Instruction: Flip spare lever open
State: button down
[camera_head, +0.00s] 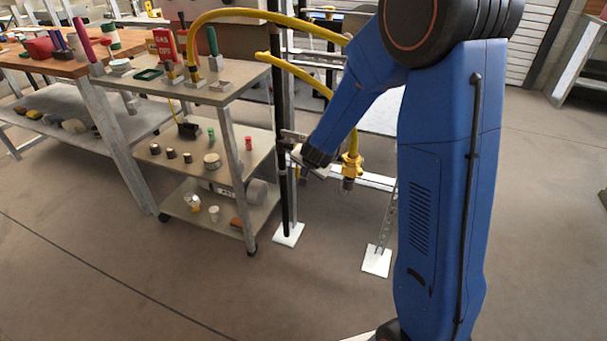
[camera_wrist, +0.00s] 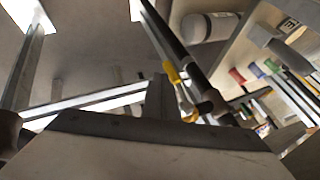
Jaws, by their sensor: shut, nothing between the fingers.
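My gripper (camera_head: 290,138) is beside the upright black pipe (camera_head: 279,100), left of my blue arm. In the wrist view its fingers (camera_wrist: 158,97) are together, with nothing seen between them. A slim yellow part (camera_wrist: 181,92), which looks like a valve lever, lies just right of the fingers and close to the black pipe (camera_wrist: 190,60). I cannot tell whether the fingers touch it or whether it is the spare lever. In the head view my gripper and the pipe hide that spot. A yellow fitting (camera_head: 351,167) hangs right of my gripper.
A grey cart (camera_head: 262,152) with several small parts and a red gas sign (camera_head: 165,46) stands left of the pipe. Yellow hoses (camera_head: 262,14) arch above my gripper. White base plates (camera_head: 288,235) sit on the floor. Open floor (camera_head: 180,285) lies in front.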

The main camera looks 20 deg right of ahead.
jog(key=shift+x, duration=1.5)
